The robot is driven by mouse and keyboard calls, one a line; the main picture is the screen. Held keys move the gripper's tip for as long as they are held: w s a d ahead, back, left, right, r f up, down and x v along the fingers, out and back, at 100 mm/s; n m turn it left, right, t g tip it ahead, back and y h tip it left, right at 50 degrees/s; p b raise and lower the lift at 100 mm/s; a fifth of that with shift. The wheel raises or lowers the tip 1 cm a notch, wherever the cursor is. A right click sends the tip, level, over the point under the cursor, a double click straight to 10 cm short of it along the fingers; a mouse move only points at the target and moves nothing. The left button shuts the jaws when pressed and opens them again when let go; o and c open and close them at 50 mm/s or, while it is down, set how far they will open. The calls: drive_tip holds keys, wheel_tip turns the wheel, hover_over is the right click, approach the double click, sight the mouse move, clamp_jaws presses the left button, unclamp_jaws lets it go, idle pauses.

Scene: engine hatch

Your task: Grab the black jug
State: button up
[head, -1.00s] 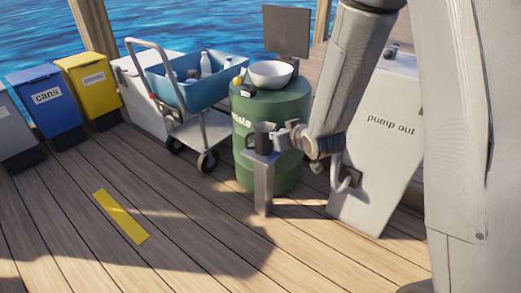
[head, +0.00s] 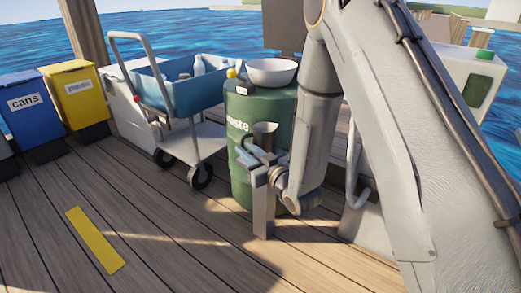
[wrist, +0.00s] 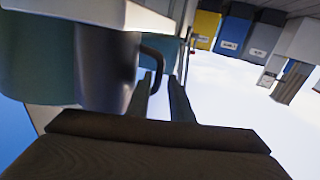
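The black jug (head: 265,134) stands upright on top of a narrow metal post (head: 263,212) in front of the green drum. My gripper (head: 256,160) is close beside the jug and hides its lower part in the head view. In the wrist view, which looks upside down, the dark jug body (wrist: 105,65) is left of my gripper (wrist: 162,78). Its curved handle reaches toward the fingers, and its lower run appears between them. The two fingers are apart. I cannot tell whether either touches the handle.
The green waste drum (head: 240,185) stands right behind the post, with a white bowl (head: 272,71) on top. A trolley (head: 205,138) carrying a blue tub (head: 180,90) is to the left. Blue and yellow bins stand further left. The deck around the yellow strip (head: 95,240) is clear.

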drive_tip(key=b+x, duration=0.1)
drive_tip(key=x, duration=0.1)
drive_tip(key=b+x, duration=0.1)
drive_tip(key=x, duration=0.1)
drive_tip(key=f+b+x, duration=0.1)
drive_tip(key=x, duration=0.1)
drive_tip(key=shift+w, duration=0.35)
drive_tip(key=shift+w+a+b, duration=0.25)
drive_tip(key=shift+w+b, duration=0.1)
drive_tip(key=shift+r, duration=0.1)
clamp_jaws()
